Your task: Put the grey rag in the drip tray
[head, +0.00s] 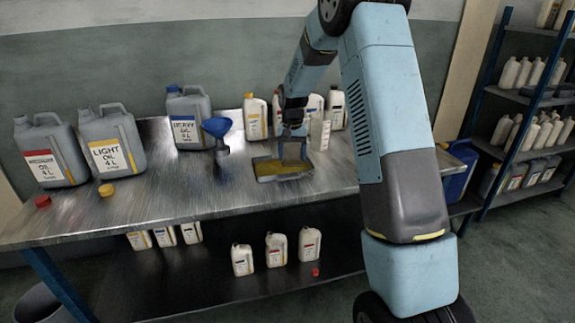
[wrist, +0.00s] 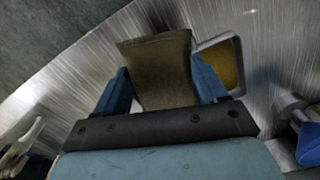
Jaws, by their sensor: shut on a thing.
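The grey rag (head: 294,152) hangs from my gripper (head: 293,133) over the back right part of the drip tray in the head view. The drip tray (head: 264,178) lies on the metal bench, with a yellow bottom. In the wrist view the rag (wrist: 158,72) looks brownish grey and stands between the two blue fingers of my gripper (wrist: 161,85), which is shut on it. The drip tray (wrist: 232,45) shows partly there, right of the rag, the rest hidden. I cannot tell whether the rag touches the tray.
Grey oil cans (head: 190,118) and small white bottles (head: 255,117) line the bench's back. A red cap (head: 42,201) and a yellow cap (head: 106,190) lie at left. The bench front (head: 200,205) is clear.

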